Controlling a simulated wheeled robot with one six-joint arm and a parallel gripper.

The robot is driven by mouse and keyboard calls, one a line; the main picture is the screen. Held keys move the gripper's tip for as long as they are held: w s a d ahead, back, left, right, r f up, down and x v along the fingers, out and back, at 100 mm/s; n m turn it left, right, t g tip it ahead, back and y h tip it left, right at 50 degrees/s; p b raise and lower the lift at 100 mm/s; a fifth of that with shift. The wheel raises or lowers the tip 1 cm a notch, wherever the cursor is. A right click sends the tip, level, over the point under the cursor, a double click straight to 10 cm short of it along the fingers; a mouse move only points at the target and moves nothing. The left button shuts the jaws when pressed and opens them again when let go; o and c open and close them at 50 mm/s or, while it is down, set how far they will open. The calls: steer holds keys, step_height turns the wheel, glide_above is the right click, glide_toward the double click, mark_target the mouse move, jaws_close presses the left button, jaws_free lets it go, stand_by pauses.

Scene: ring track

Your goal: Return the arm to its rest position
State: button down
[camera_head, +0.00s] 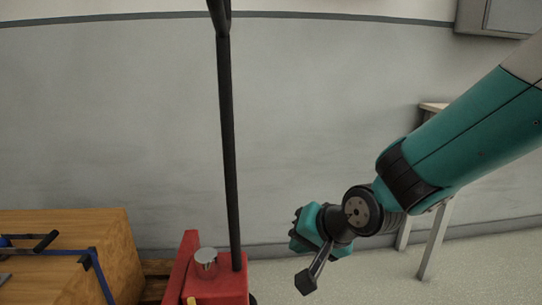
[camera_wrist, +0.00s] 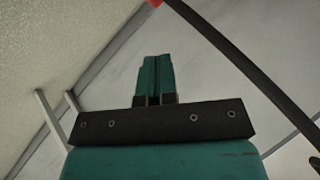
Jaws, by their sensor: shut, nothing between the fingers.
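My arm reaches in from the right side of the head view, teal with dark joints, and bends down toward the lower middle. My gripper shows in the wrist view (camera_wrist: 154,75), its two teal fingers pressed together with nothing between them. In the head view the wrist end of the arm hangs in free air, to the right of a red thing with a black pole. The fingers cannot be made out clearly in the head view.
A red base (camera_head: 218,287) with a tall black pole (camera_head: 229,150) and a grey cap (camera_head: 206,258) stands left of my wrist. A wooden box (camera_head: 75,232) with a blue-framed tool (camera_head: 98,270) is at far left. A pale-legged table (camera_head: 436,240) stands behind my arm. Grey wall behind.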

steer(key=s+d+r+n+g+h, duration=0.1)
steer(key=s+d+r+n+g, duration=0.15)
steer(key=s, duration=0.45)
steer(key=s+d+r+n+g, duration=0.2)
steer(key=s+d+n, duration=0.2)
steer(key=s, duration=0.3)
steer(key=s+d+r+n+g+h, duration=0.1)
steer(key=s+d+r+n+g, duration=0.15)
steer(key=s, duration=0.45)
step_height(320, 180, up, 38)
steer(key=p, duration=3.8)
steer(key=shift+s+d+n+t, duration=0.2)
steer(key=shift+s+n+t, duration=0.1)
steer(key=shift+t, duration=0.1)
